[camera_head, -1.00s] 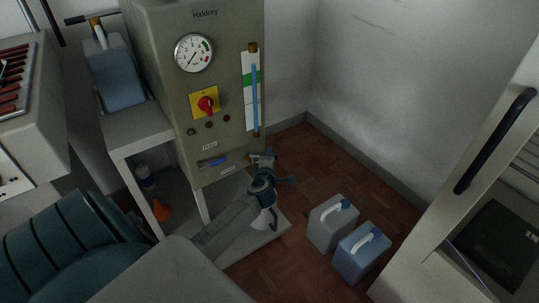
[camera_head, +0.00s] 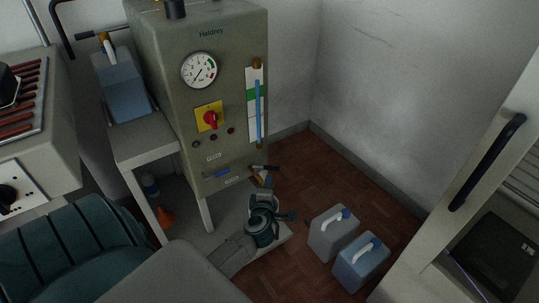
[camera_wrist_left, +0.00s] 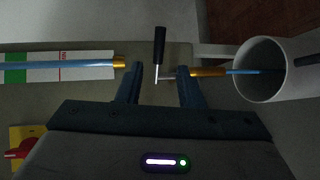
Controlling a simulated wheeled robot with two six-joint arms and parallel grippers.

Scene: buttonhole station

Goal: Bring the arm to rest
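My left gripper (camera_head: 265,183) is at the foot of the grey-green Haldrey machine (camera_head: 222,165), just below a small valve with a black lever (camera_head: 266,168). In the left wrist view its two fingers (camera_wrist_left: 161,88) stand apart, with nothing held between them. The black lever (camera_wrist_left: 159,46) points away beyond the fingertips, and its brass fitting (camera_wrist_left: 208,72) lies past the right finger. My right gripper is not in view.
A white cup or pipe mouth (camera_wrist_left: 262,70) is right of the fitting. Two jerrycans, grey (camera_head: 332,232) and blue (camera_head: 361,262), stand on the floor at right. A side table (camera_head: 150,140) bears another blue can (camera_head: 126,92). Floor toward the corner is clear.

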